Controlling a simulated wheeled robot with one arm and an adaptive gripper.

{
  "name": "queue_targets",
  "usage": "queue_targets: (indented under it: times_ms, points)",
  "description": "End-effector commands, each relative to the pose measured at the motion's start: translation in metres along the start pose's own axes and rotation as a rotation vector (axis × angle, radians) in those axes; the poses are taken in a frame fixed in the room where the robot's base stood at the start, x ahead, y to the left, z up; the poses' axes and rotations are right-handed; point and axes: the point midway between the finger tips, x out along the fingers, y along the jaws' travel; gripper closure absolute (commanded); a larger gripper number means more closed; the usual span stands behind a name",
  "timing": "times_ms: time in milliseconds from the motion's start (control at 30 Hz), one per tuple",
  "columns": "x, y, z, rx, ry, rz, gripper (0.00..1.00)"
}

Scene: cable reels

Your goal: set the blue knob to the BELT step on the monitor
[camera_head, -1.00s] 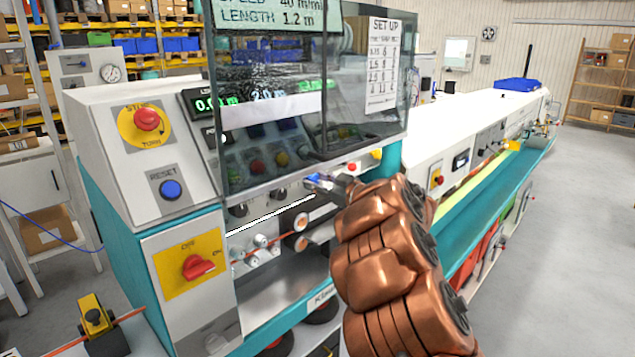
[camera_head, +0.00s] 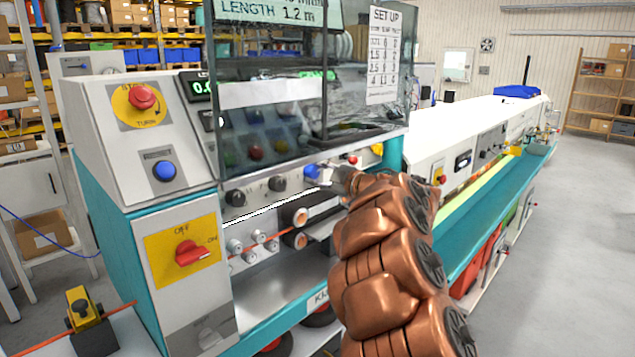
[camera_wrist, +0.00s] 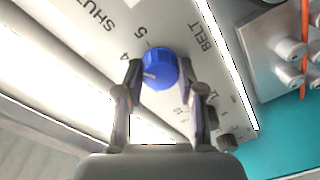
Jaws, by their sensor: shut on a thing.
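The blue knob (camera_head: 312,172) is on the machine's front panel, below the clear cover. In the wrist view the blue knob (camera_wrist: 160,68) stands between the two fingers of my gripper (camera_wrist: 162,80), which is shut on its sides. A pale mark shows on its lower left face. Printed "4" and "5" lie to its upper left, and "BELT" is at its upper right. The gripper (camera_head: 327,175) also shows at the knob in the head view. The monitor (camera_head: 262,13) is cut off at the top; "LENGTH 1.2 m" is readable there, and no BELT step is seen on it.
Black knobs (camera_head: 277,184) sit left of the blue one. A clear cover (camera_head: 270,110) hangs just above the row. A set-up sheet (camera_head: 383,55) is fixed at the cover's right. A red switch (camera_head: 192,252) and a red stop button (camera_head: 143,96) are at left.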

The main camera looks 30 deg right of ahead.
Motion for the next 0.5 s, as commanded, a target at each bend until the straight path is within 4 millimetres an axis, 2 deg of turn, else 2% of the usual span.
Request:
queue_targets:
  times_ms: [200, 500]
  points:
    - [0.0004, -0.0022, 0.0006, -0.112, -0.002, -0.002, 0.97]
    - [0.0007, -0.0011, -0.0005, -0.176, -0.004, -0.004, 0.97]
